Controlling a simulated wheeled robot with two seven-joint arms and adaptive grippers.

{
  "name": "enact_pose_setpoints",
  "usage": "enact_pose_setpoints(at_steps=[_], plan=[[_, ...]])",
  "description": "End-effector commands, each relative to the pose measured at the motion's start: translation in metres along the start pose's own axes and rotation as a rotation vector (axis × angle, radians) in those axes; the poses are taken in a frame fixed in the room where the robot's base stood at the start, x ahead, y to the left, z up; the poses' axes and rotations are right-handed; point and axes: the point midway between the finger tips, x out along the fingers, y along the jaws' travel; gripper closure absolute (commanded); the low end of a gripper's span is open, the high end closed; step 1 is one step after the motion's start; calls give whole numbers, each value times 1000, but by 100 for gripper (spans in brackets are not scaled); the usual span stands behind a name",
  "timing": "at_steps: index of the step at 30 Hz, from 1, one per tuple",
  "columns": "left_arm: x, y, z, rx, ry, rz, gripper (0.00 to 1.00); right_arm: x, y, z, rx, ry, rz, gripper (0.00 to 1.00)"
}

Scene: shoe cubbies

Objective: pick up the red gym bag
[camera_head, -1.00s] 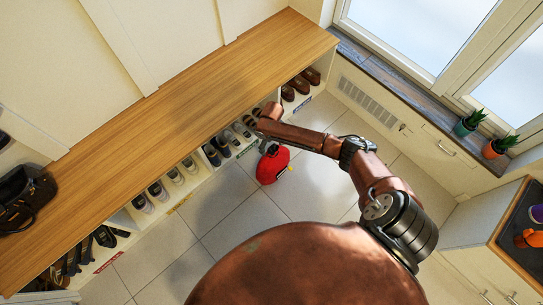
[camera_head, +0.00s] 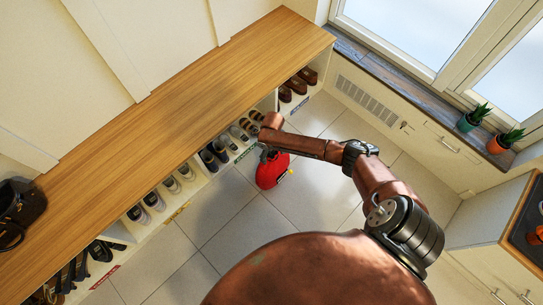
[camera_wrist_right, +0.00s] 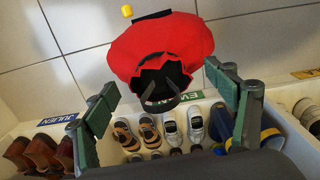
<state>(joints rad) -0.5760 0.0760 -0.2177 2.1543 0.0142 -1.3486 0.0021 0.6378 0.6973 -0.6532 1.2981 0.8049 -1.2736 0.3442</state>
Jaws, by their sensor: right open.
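The red gym bag (camera_head: 271,173) sits on the tiled floor just in front of the shoe cubbies. In the right wrist view the bag (camera_wrist_right: 165,42) fills the top centre, with a dark opening and dark strap loop toward me. My right gripper (camera_head: 266,150) is over the bag's cubby-side end in the head view, partly hidden by its own wrist. In the wrist view the open green-padded fingers (camera_wrist_right: 160,82) stand wide on both sides of the bag's strap end, with nothing clearly gripped. My left gripper is not in view.
The cubbies under the wooden bench (camera_head: 170,120) hold several shoes (camera_wrist_right: 150,132) close below my fingers. A small yellow item (camera_wrist_right: 127,11) lies beyond the bag. Potted plants (camera_head: 497,142) stand on the windowsill. Floor left of the bag is clear.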

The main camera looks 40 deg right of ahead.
Motion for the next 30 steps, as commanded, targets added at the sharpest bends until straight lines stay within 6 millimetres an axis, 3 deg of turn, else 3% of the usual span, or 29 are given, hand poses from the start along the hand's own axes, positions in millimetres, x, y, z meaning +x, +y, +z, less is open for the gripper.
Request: enact_pose_setpoints(at_steps=[8,30], plan=[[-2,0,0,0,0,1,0,0,0,0,0,1,1,23],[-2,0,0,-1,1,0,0,0,1,0,1,0,1,74]])
